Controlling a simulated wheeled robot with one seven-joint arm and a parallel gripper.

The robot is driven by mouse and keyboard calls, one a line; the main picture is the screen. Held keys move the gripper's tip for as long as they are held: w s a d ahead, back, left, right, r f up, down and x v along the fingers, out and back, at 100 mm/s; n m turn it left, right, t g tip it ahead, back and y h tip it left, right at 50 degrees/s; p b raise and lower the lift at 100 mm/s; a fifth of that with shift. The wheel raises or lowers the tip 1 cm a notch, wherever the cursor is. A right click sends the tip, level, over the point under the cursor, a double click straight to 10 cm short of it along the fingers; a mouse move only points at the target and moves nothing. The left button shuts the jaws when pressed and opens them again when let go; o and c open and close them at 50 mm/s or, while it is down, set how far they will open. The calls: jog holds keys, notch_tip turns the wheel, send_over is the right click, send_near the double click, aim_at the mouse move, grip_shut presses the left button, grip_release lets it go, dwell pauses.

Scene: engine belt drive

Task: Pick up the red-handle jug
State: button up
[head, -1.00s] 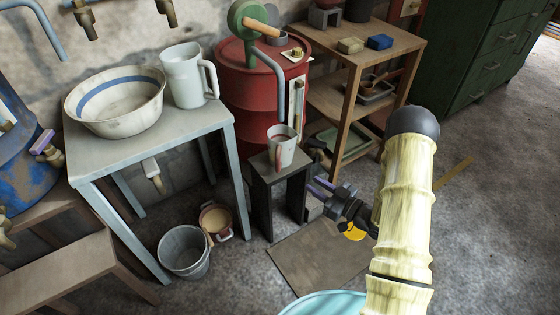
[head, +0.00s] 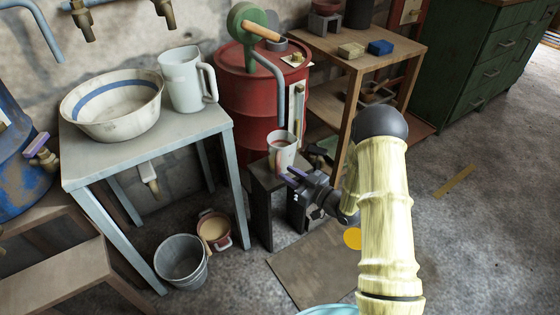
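The red-handle jug (head: 284,145) is a small whitish vessel with a red handle on its front left side. It stands upright on a small dark stool (head: 261,198) in front of the red drum. My gripper (head: 287,176) is just below and in front of the jug, with its purple fingers pointing left toward the handle. The fingers look parted, with a gap between them. The fingertips overlap the lower handle area in the picture, and I cannot tell whether they touch it. Part of the stool is hidden behind my gripper.
A white pitcher (head: 186,80) and a basin (head: 115,105) stand on the grey table (head: 150,150) at left. The red drum (head: 258,95) with a green pump is behind the jug. A wooden shelf (head: 345,100) stands right. A bucket (head: 181,258) and a pot (head: 214,230) are on the floor.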

aim_at(279, 170)
jog(key=shift+x, duration=0.9)
jog(key=shift+a, duration=0.1)
jog(key=b+x, duration=0.2)
jog(key=x, duration=0.2)
jog(key=shift+a, duration=0.2)
jog(key=shift+w+a+b, duration=0.3)
jog(key=shift+a, duration=0.05)
jog(key=shift+r, duration=0.1)
grip_shut()
